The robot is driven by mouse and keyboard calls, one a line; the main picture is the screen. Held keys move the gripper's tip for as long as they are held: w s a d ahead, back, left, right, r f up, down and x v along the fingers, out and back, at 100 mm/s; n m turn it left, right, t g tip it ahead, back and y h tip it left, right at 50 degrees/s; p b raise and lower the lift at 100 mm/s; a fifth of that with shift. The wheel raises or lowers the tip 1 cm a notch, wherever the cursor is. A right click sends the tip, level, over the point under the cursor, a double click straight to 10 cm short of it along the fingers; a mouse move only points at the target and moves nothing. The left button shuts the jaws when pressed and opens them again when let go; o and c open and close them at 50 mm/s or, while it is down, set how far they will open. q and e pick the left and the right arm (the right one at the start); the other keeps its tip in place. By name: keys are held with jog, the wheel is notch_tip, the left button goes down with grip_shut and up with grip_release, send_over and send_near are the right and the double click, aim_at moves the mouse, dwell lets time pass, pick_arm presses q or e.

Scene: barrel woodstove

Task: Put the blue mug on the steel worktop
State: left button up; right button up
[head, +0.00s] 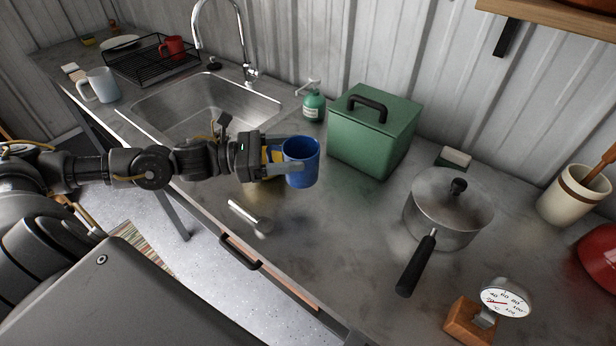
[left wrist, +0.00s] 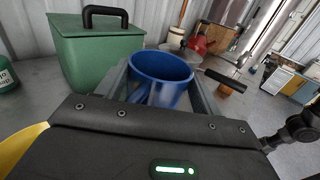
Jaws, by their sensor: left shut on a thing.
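The blue mug (head: 301,162) is upright between the fingers of my left gripper (head: 285,170), over the steel worktop (head: 340,225) in front of the green box. In the left wrist view the mug (left wrist: 160,78) sits between the two fingers, its open rim facing up. My left gripper is shut on it. I cannot tell for sure whether the mug's base touches the worktop. My right gripper is in neither view.
The green box (head: 373,130) stands behind the mug, with a green soap bottle (head: 313,105) beside it. A saucepan (head: 447,210) is to the right, and a metal utensil (head: 250,217) lies near the front edge. The sink (head: 205,100) is at the left. Bare worktop lies between mug and saucepan.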

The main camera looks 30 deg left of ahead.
aim_at(317, 172)
pick_arm(q)
jog(key=d+f, duration=0.1)
jog(key=w+d+f, duration=0.1)
jog(key=d+f+p, duration=0.1)
jog(key=f, duration=0.1)
jog(key=shift+w, duration=0.25)
jog(key=shift+w+d+f, duration=0.1)
jog(key=shift+d+f, duration=0.1)
jog(key=shift+f, duration=0.25)
jog(key=shift+d+f, duration=0.25)
jog(key=shift+d, duration=0.1)
notch_tip(317, 172, down, 2)
jog(key=shift+w+f+p, duration=0.1)
jog(key=shift+f+p, duration=0.05)
jog(key=shift+p, duration=0.8)
jog(key=shift+f, duration=0.6)
jog(key=o, duration=1.2)
